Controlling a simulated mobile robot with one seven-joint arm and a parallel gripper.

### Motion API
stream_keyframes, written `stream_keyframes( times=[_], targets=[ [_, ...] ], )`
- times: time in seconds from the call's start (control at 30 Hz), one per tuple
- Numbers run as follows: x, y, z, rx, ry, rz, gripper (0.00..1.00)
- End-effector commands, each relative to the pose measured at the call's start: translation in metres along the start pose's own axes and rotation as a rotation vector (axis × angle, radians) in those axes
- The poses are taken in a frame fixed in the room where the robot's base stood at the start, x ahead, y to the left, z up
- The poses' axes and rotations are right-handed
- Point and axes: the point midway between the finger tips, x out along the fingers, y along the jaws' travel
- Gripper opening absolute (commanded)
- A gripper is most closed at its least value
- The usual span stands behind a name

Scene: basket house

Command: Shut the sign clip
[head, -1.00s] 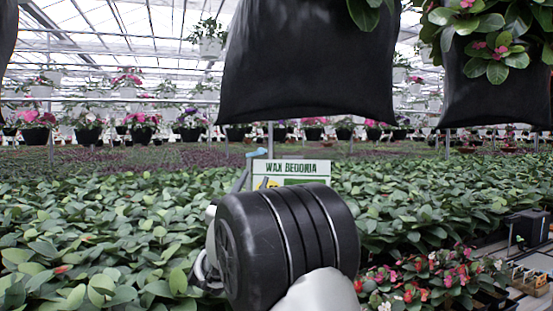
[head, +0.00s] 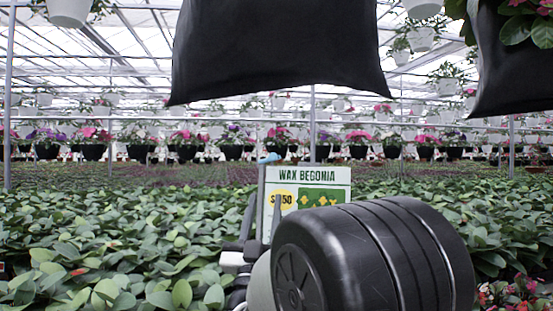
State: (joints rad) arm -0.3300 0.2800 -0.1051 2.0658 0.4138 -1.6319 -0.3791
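The sign (head: 325,180) reads "WAX BEGONIA" with a yellow price spot and a green panel. It stands upright above the plants near the middle of the head view. A small light-blue piece (head: 270,158), perhaps part of the sign clip, shows at the sign's upper left corner on a grey upright. I cannot tell whether the clip is open or shut. My gripper (head: 250,218) is just left of the sign, with dark slim parts reaching up beside the grey upright. My arm hides its base and the sign's lower right. Its finger gap and any contact are unclear.
Large black hanging bags (head: 275,55) hang above the sign and at the upper right. Dense green plants (head: 110,235) fill the bed around it. Rows of flower pots (head: 190,147) hang in the back. A thin metal post (head: 312,125) rises behind the sign.

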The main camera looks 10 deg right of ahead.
Motion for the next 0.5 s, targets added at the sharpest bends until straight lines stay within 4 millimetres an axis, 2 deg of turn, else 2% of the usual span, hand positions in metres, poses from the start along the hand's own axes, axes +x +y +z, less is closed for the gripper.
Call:
stream_keyframes(
  times=[0.5],
  targets=[
    [0.112,0.002,0.000,-0.001,0.002,0.003,0.34]
  ],
)
